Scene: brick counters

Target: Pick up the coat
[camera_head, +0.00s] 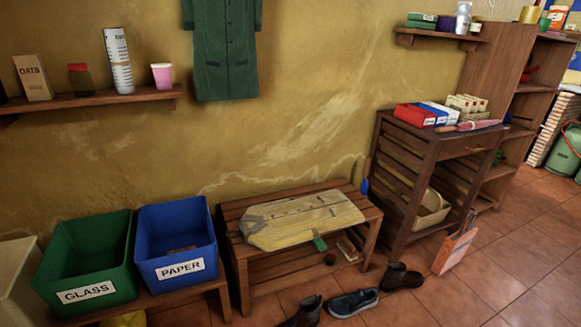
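A dark green coat (225,52) hangs flat against the yellow wall at the upper middle of the view. Its top is cut off by the picture's edge, and a row of buttons runs down its front. A flat pale yellow-tan piece (302,221), perhaps a folded garment, lies on the slatted wooden bench (343,190) below; I cannot tell exactly what it is. My gripper is not visible in this view, and nothing is seen touching the coat.
A green GLASS bin (86,262) and a blue PAPER bin (177,240) stand left of the bench. Shoes (354,303) lie on the tiled floor before the bench.

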